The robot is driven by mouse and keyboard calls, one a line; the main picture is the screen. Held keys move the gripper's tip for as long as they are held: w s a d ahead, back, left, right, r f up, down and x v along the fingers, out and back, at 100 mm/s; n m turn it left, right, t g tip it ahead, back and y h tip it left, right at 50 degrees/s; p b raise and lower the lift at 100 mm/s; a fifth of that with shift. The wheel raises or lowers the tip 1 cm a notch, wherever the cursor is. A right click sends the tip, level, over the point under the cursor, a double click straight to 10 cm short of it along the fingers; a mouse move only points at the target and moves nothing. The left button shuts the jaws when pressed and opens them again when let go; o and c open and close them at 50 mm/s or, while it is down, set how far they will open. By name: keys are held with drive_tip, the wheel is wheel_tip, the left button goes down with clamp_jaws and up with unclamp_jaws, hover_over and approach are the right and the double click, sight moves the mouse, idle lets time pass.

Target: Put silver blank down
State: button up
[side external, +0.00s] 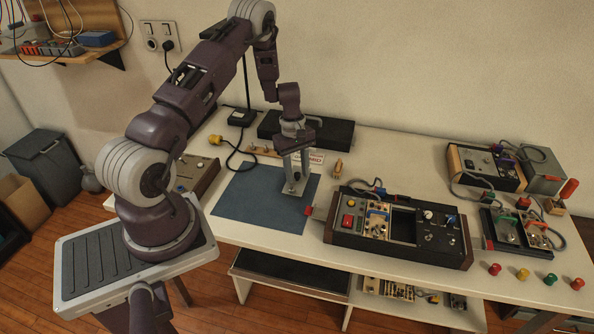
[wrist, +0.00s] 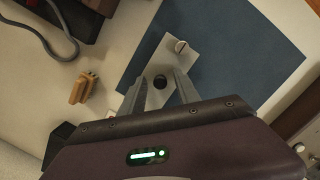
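The silver blank (side external: 293,188) is a small pale metal plate over the right part of the blue mat (side external: 250,200). In the wrist view the blank (wrist: 187,57) has a slotted screw near its far end and a round black knob in the middle. My gripper (side external: 296,175) points down right at the blank. In the wrist view my gripper (wrist: 161,78) has its fingers apart, one on each side of the knob, with small gaps showing. The blank looks flat on the mat or very close to it. Its near end is hidden by my gripper.
A console (side external: 340,237) with an open rectangular slot (side external: 403,226) stands right of the mat. A wooden peg-like piece (side external: 338,168) lies behind it, also in the wrist view (wrist: 82,88). A black case (side external: 335,134) is at the back. The mat's left half is clear.

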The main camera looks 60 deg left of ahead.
wheel_tip(320, 180, up, 13)
drive_tip(key=a, duration=0.1)
drive_tip(key=s+d+r+m+t, duration=0.2)
drive_tip(key=d+r+m, duration=0.4)
drive_tip(key=d+r, duration=0.7)
drive_tip(key=s+d+r+m+t+y, duration=0.1)
drive_tip(key=s+d+r+m+t, duration=0.1)
drive_tip(key=s+d+r+m, duration=1)
drive_tip(key=s+f+t, duration=0.1)
drive_tip(key=s+f, duration=0.1)
drive_tip(key=s, duration=0.7)
drive_tip(key=shift+d+f+t+y, duration=0.3)
drive_tip(key=shift+f+y, duration=0.05)
drive_tip(key=shift+y, duration=0.05)
drive_tip(key=shift+s, duration=0.1)
